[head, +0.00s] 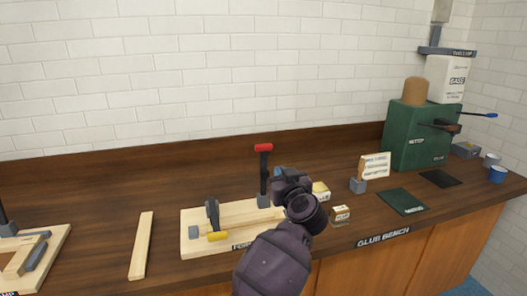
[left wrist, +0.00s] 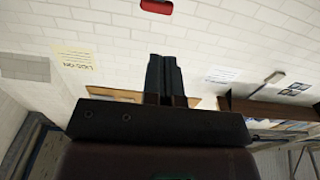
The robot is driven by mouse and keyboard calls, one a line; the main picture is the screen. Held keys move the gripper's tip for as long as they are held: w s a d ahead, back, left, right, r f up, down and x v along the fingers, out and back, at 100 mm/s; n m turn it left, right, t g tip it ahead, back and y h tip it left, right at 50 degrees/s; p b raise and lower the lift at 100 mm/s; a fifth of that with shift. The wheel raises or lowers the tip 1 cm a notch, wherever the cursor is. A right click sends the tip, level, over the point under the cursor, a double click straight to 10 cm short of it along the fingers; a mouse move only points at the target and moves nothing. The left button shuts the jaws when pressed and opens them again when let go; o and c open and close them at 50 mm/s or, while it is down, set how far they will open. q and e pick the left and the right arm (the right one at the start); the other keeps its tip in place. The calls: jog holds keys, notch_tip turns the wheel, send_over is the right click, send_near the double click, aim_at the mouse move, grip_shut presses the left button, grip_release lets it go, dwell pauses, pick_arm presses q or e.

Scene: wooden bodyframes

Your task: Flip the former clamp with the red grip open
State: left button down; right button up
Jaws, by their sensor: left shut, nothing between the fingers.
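The former (head: 190,240) is a pale wooden board near the front edge of the bench. The clamp with the red grip (head: 263,148) stands at its back right, its dark lever (head: 263,172) upright and the grip on top. The red grip also shows at the top edge of the left wrist view (left wrist: 157,6). A second clamp with a yellow grip (head: 217,237) is on the board's left, its grip low. My left gripper (head: 281,177) is just right of the red clamp's lever, in front of its base; its shut fingers (left wrist: 165,75) hold nothing. Contact with the lever cannot be told.
A loose wooden strip (head: 142,245) lies left of the former. Small boxes (head: 340,214) stand right of my gripper. The bench behind the former is clear.

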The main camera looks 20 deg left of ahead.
pick_arm(q)
jog(key=b, duration=0.2)
send_near(264, 149)
jog(key=x, duration=0.6)
jog(key=shift+f, duration=0.1)
jog(key=shift+w+a, duration=0.3)
jog(key=shift+w, duration=0.15)
jog(key=shift+w+a, duration=0.1)
jog(key=shift+w, duration=0.05)
pick_arm(e)
notch_tip(264, 149, down, 2)
jog(key=shift+s, duration=0.15)
